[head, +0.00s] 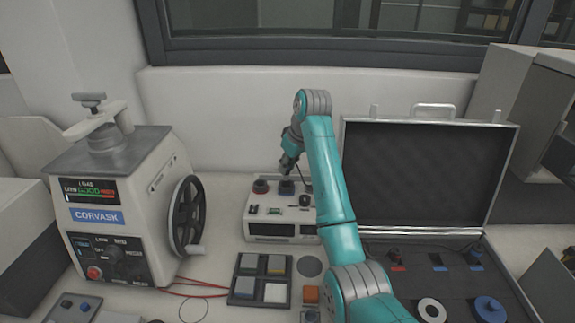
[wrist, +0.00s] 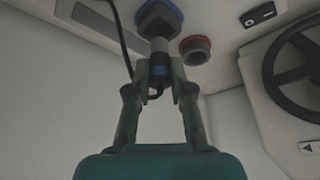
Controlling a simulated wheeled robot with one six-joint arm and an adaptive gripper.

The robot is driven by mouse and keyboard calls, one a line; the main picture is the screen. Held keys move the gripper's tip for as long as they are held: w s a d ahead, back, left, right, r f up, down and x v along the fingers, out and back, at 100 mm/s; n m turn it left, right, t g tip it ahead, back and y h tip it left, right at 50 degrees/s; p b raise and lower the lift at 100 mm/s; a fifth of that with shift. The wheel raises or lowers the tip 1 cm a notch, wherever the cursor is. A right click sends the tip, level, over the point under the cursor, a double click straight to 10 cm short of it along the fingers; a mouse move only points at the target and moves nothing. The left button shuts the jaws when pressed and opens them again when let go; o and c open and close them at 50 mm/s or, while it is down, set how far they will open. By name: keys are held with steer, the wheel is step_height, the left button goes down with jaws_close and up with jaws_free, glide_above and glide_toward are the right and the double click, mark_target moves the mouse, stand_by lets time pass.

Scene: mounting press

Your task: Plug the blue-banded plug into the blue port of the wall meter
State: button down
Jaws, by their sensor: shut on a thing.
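The white meter (head: 270,231) stands on the bench against the wall, with round ports on its top. In the wrist view the blue-rimmed port (wrist: 160,18) is at the top, with a red-rimmed port (wrist: 196,50) beside it. My gripper (wrist: 158,82) is shut on the blue-banded plug (wrist: 157,72), whose grey tip points toward the blue port. The tip overlaps the port's near edge in the picture; I cannot tell whether it touches or enters. In the head view my gripper (head: 288,166) is just above the meter's ports, and the plug is too small to make out.
A black cable (wrist: 118,38) runs beside the plug. An open black case (head: 428,175) stands to the right, behind my arm. A press (head: 118,200) with a black handwheel (head: 184,215) stands to the left. A tray of coloured blocks (head: 247,286) lies in front.

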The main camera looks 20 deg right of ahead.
mark_target(288, 174)
steer(key=shift+f, duration=2.1)
stand_by(0.6)
steer(key=c, duration=1)
jaws_free()
steer(key=shift+o, duration=0.5)
steer(key=o, duration=0.5)
steer(key=shift+r, duration=3.75)
